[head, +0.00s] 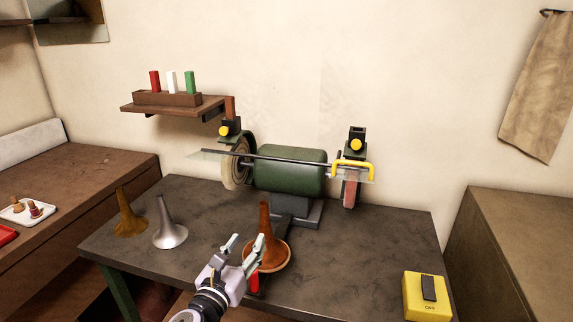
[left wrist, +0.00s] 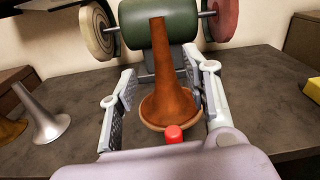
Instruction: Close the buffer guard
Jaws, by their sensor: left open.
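The buffer (head: 290,170) is a green motor with a pale wheel (head: 236,170) on its left and a reddish wheel (head: 350,192) on its right. Its guard is a clear, thin panel (head: 205,155) along a dark rod, with a yellow handle (head: 372,168) at the right end. The guard lies roughly level, out above the wheels. My left gripper (head: 247,243) is open, low in front of the buffer and well away from the handle. In the left wrist view the fingers (left wrist: 160,85) stand either side of a copper bell (left wrist: 166,95); contact is unclear.
The copper bell stands on a round base near a red knob (left wrist: 174,133). A brass bell (head: 130,222) and a silver bell (head: 169,228) stand left on the dark bench (head: 350,260). A yellow switch box (head: 415,300) sits front right. The bench's right side is mostly clear.

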